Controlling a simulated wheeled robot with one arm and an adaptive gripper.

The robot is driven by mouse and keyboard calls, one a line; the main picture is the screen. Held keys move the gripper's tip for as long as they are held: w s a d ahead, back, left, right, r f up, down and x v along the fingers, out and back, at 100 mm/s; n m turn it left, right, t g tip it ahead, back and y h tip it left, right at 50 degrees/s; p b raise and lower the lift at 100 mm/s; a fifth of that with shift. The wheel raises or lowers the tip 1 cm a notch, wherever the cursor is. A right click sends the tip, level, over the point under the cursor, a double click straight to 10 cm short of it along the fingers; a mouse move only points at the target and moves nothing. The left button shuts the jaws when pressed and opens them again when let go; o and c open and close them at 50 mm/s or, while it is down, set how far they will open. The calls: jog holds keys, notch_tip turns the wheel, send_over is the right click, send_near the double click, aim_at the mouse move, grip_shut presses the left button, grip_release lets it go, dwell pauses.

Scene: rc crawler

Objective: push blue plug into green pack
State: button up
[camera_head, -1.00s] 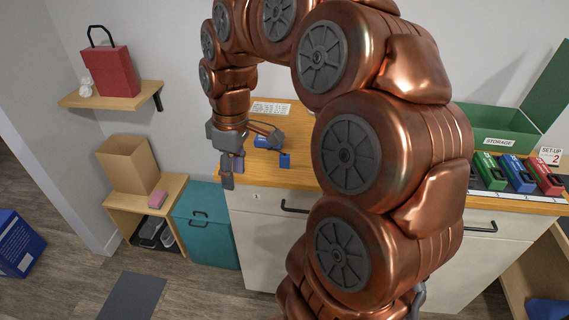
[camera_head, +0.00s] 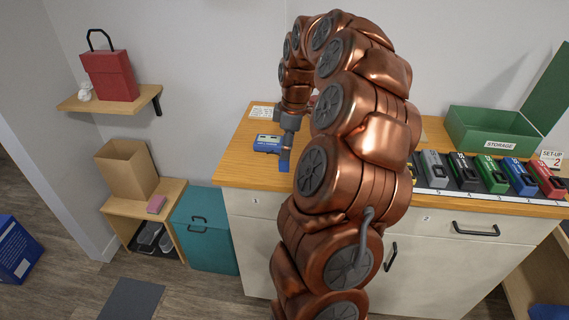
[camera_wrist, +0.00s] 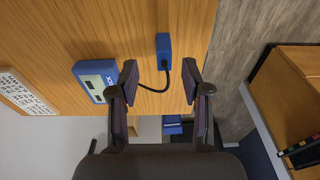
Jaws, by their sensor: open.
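The blue plug (camera_wrist: 164,45) is a small blue block lying near the wooden counter's edge. A black cable joins it to a blue tester with a small screen (camera_wrist: 95,79). My gripper (camera_wrist: 160,76) is open, with its fingers on either side of the cable in the wrist view and the plug just beyond the tips. In the head view my gripper (camera_head: 286,153) points down over the plug (camera_head: 284,167), and partly hides it and the tester (camera_head: 265,143). I cannot tell whether it touches the plug. The green pack (camera_head: 490,174) stands in a row at the counter's right.
Grey, black, blue (camera_head: 519,177) and red (camera_head: 547,180) packs flank the green pack. A green storage box (camera_head: 482,139) stands behind them. A white card (camera_wrist: 27,91) lies left of the tester. My arm hides the counter's middle.

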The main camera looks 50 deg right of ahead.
aim_at(284, 170)
jog(key=shift+w+a+f+p, duration=0.15)
jog(key=shift+f+p, duration=0.15)
jog(key=shift+f, duration=0.55)
jog(key=shift+a+f+p, duration=0.15)
jog(key=shift+f+p, duration=0.15)
jog(key=shift+f, duration=0.6)
jog(key=shift+w+a+f+p, duration=0.15)
jog(key=shift+f+p, duration=0.15)
jog(key=shift+f, duration=0.55)
grip_shut()
jog(key=shift+r, duration=0.1)
jog(key=shift+r+b, duration=0.75)
jog(key=shift+r, duration=1)
jog(key=s+a+r+b, duration=0.1)
jog(key=s+a+b, duration=0.2)
jog(key=s+a, duration=0.8)
jog(key=shift+a+r+b, duration=0.2)
jog(key=shift+a+b, duration=0.1)
jog(key=shift+b, duration=0.1)
